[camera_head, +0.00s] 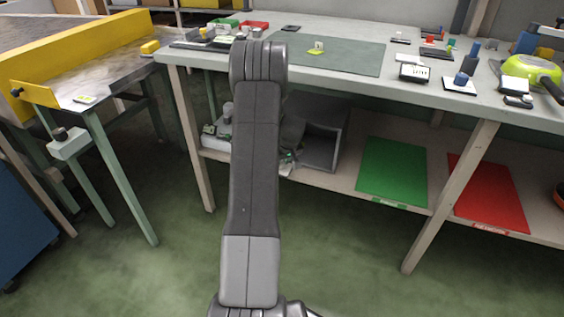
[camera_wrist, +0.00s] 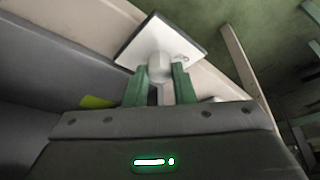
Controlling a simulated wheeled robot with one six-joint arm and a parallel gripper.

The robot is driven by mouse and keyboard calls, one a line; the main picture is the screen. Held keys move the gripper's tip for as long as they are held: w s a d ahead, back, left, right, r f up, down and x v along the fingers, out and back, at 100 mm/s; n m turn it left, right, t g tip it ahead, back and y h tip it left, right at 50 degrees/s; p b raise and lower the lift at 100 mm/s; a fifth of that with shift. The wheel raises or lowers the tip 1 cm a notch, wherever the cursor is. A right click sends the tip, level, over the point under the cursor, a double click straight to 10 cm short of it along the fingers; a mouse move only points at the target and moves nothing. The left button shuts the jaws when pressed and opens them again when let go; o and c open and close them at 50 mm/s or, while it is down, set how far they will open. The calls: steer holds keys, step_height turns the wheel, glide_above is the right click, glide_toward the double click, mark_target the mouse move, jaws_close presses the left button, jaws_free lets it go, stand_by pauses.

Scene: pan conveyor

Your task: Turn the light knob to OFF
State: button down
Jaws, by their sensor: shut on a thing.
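My gripper (camera_wrist: 158,88) is shut on a pale grey knob (camera_wrist: 160,68) in the wrist view, with one green finger on each side of it. The knob stands on a light square plate (camera_wrist: 185,45) with a small dark mark near one edge. I cannot read any label there, nor tell which way the knob points. In the head view my gripper (camera_head: 289,156) is low, near the lower shelf under the workbench, mostly hidden behind my arm. The knob cannot be made out there.
A grey open box (camera_head: 322,148) stands on the lower shelf beside my gripper. A green mat (camera_head: 393,170) and a red mat (camera_head: 487,192) lie further right. The workbench top (camera_head: 330,86) is above, with small items. A yellow-walled conveyor (camera_head: 80,62) stands left.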

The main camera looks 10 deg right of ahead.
steer(key=c, duration=1.2)
jaws_free()
steer(key=p+v, duration=0.4)
steer(key=v, duration=0.9)
steer(key=shift+s+r, duration=0.2)
steer(key=shift+r, duration=0.15)
steer(key=b+x, duration=0.4)
steer(key=x, duration=1)
steer(key=shift+r, duration=0.1)
